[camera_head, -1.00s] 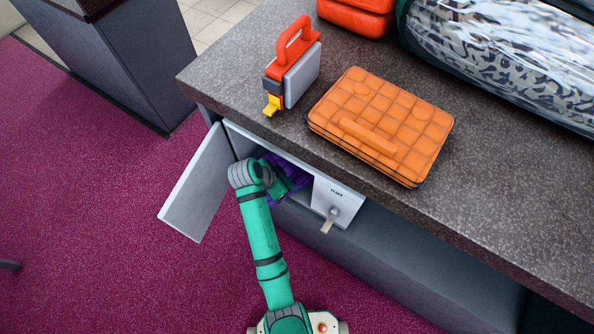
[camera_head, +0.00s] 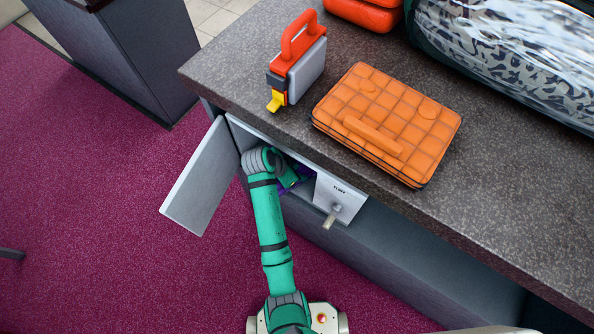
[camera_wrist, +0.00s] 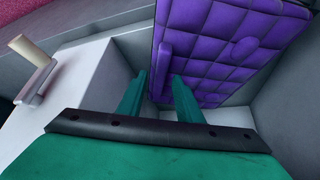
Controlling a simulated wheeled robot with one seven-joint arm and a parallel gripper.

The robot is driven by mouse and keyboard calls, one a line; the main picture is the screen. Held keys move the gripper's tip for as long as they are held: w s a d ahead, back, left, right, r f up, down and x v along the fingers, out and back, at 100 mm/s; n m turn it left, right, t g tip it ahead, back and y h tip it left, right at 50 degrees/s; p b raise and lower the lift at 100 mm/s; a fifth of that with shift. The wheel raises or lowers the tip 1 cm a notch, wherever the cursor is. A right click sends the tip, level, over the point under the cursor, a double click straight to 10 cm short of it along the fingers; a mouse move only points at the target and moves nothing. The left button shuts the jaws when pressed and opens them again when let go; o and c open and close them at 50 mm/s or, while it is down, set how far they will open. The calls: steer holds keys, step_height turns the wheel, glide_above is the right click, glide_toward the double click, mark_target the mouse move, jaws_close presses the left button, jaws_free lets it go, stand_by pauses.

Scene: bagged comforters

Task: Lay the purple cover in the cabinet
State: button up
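The purple cover (camera_wrist: 215,45), a quilted panel with a raised handle strip, stands tilted inside the cabinet (camera_wrist: 235,118) in the wrist view. In the head view only a sliver of the cover (camera_head: 304,172) shows in the opening beside my arm. My gripper (camera_wrist: 158,78) reaches into the cabinet. Its two green fingers are apart, with the handle strip between their tips and a visible gap on the left side. The cover's lower edge is near the cabinet floor; its upper part is cut off by the frame.
The cabinet door (camera_head: 201,177) stands open on the left. A white panel with a lever (camera_head: 332,216) borders the opening on the right.

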steer(key=shift+a, duration=0.1)
steer(key=shift+a+r, duration=0.25)
steer(key=shift+r, duration=0.25)
steer(key=v, duration=0.2)
steer(key=shift+s+a+r, duration=0.1)
steer(key=shift+s+a, duration=0.15)
steer(key=shift+a, duration=0.1)
steer(key=s+a, duration=0.6)
steer(key=a, duration=0.3)
steer(key=shift+a, duration=0.3)
